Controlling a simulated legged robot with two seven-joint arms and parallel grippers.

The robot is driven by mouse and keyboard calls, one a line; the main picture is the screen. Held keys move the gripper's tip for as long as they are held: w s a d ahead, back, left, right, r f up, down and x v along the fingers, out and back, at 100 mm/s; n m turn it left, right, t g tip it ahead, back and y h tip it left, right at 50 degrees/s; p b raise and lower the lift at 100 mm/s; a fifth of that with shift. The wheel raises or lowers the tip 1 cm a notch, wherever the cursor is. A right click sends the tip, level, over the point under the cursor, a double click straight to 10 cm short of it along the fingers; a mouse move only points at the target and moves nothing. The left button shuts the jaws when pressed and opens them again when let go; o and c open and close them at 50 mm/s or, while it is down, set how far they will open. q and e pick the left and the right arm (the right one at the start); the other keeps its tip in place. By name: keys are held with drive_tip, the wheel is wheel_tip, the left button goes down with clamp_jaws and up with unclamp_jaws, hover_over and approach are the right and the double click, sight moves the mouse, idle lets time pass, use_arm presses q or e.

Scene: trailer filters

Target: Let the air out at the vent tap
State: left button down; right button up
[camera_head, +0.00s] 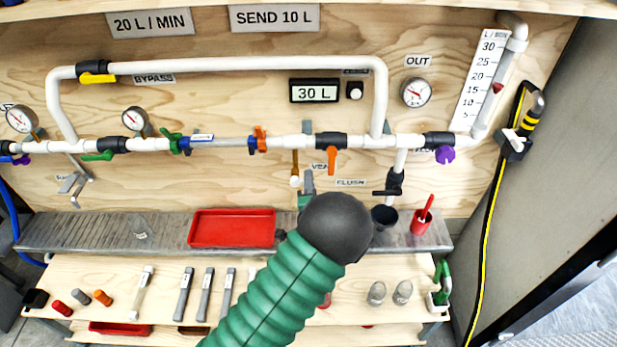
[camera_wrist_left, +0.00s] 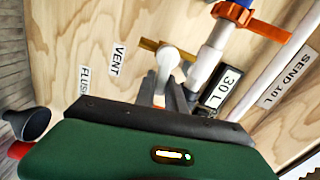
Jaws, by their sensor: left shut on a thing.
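The vent tap (camera_head: 295,163) is a small brass-coloured piece hanging below the white pipe, beside the VENT label (camera_head: 322,167). Its brass part also shows in the left wrist view (camera_wrist_left: 150,45), just beyond the grey fingers. My left gripper (camera_head: 306,186) is at the tap's lower end, and its fingers (camera_wrist_left: 166,72) look shut on the tap. The exact contact is partly hidden by the gripper body. My green arm and black joint cover the area below. My right gripper is not in view.
The display (camera_head: 314,91) reads 30 L. An orange-handled valve (camera_head: 331,158) hangs right of the tap. A dark funnel (camera_head: 384,215) and red cup (camera_head: 421,222) stand on the metal shelf, with a red tray (camera_head: 232,228) to the left. Tools lie on the lower shelf.

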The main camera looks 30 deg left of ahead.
use_arm(q)
drive_tip(key=shift+d+f+m, duration=0.1)
drive_tip(key=shift+f+m, duration=0.45)
drive_tip(key=shift+m, duration=0.35)
drive_tip(key=c, duration=1.4)
unclamp_jaws()
drive_tip(key=shift+r, duration=0.1)
